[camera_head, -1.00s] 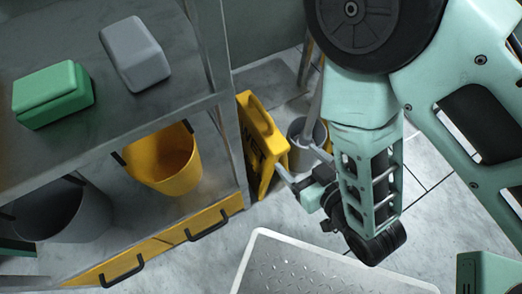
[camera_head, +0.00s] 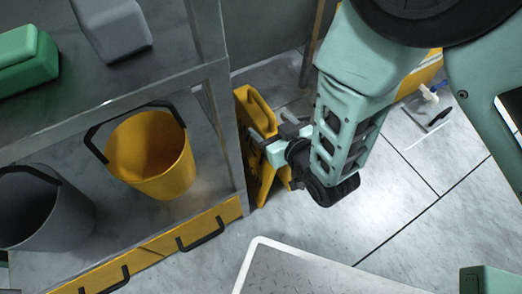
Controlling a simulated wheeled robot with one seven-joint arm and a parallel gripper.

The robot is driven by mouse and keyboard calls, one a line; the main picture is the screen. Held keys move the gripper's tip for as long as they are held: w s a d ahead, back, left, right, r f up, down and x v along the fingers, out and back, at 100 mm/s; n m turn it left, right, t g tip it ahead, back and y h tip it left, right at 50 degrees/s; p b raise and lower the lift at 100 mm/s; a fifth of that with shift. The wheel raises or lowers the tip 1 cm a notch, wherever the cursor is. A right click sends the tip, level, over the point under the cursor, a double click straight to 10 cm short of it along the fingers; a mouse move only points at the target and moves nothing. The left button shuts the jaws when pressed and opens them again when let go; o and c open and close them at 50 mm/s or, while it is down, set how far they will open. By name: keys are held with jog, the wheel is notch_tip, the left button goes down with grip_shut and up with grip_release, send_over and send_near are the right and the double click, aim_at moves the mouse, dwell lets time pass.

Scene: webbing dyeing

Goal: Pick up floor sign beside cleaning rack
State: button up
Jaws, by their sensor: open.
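The yellow floor sign (camera_head: 254,104) stands folded and upright on the floor, close against the right side of the cleaning rack (camera_head: 222,106). My gripper (camera_head: 257,145) is open at the sign's right side, with its fingers overlapping the upper part of the sign. Whether the fingers touch it, or have the panel between them, I cannot tell. My gripper and wrist hide part of the sign's right side. The sign's lower part shows below my gripper.
The rack holds a yellow bucket (camera_head: 152,158), a dark grey bucket (camera_head: 42,208), a green block (camera_head: 24,62) and a grey block (camera_head: 110,28). A metal tread plate (camera_head: 320,272) lies in front. Tools (camera_head: 432,108) lie at the upper right. Tiled floor is clear at right.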

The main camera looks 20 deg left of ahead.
jog(key=shift+w+a+f, duration=0.25)
jog(key=shift+w+a, duration=0.1)
jog(key=shift+a, duration=0.1)
grip_shut()
jog(key=shift+r, duration=0.15)
